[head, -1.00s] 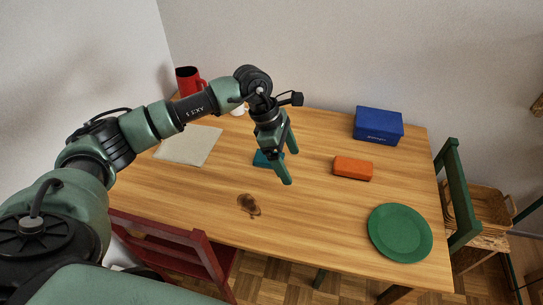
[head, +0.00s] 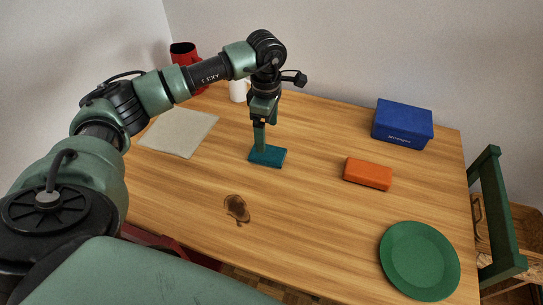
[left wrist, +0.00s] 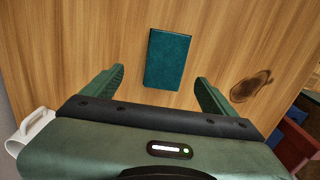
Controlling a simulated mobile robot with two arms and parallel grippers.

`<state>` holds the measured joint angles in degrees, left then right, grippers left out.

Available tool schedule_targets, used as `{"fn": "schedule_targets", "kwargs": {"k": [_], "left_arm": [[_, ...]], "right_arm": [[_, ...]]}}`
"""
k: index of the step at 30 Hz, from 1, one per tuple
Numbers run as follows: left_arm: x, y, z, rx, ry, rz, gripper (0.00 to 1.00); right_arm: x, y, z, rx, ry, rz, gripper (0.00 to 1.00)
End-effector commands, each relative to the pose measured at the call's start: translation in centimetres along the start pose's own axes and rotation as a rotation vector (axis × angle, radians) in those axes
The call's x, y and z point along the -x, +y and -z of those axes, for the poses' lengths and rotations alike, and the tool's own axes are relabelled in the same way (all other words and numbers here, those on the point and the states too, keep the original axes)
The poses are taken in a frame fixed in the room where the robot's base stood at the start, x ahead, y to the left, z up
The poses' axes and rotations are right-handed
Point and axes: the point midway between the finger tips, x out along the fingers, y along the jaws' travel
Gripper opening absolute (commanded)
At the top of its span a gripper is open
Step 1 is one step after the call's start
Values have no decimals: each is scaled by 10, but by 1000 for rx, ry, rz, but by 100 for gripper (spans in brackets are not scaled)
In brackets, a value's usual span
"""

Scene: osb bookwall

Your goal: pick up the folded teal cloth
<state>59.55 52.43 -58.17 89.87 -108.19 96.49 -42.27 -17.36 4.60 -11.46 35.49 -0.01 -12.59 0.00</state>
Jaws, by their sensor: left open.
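The folded teal cloth (head: 268,157) lies flat on the wooden table, a small rectangle near the middle. My left gripper (head: 267,136) is over the cloth, pointing down, with one finger in front of the cloth's left part in the head view. In the left wrist view the cloth (left wrist: 167,60) lies ahead and between the two spread fingers, and the gap between them (left wrist: 160,82) is empty. The gripper is open. I cannot tell the exact height of the fingertips above the cloth. My right gripper is not in view.
A brown stain (head: 237,208) is in front of the cloth. An orange block (head: 368,173), a blue box (head: 402,123) and a green plate (head: 419,261) are to the right. A beige sheet (head: 178,132), a white mug (head: 238,91) and a red pitcher (head: 183,53) are left and behind.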

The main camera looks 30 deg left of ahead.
Motion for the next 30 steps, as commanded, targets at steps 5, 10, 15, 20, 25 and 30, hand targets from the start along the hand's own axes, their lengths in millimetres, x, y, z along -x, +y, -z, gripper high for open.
{"fn": "schedule_targets", "kwargs": {"k": [5, 10, 15, 20, 25, 30], "left_arm": [[-19, -2, 0, 0, 1, 4, 87], [-39, -6, -4, -1, 0, 5, 87], [-64, -8, -5, 1, 0, 3, 87], [-75, -7, -6, -1, -1, 1, 87], [-75, -7, -6, -1, -1, 0, 87], [-75, -7, -5, -1, -1, 0, 46]], "right_arm": [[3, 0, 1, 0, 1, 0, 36], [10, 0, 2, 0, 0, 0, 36], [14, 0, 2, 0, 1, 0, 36], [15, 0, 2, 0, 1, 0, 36], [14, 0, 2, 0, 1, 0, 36], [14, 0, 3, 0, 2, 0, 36]]}}
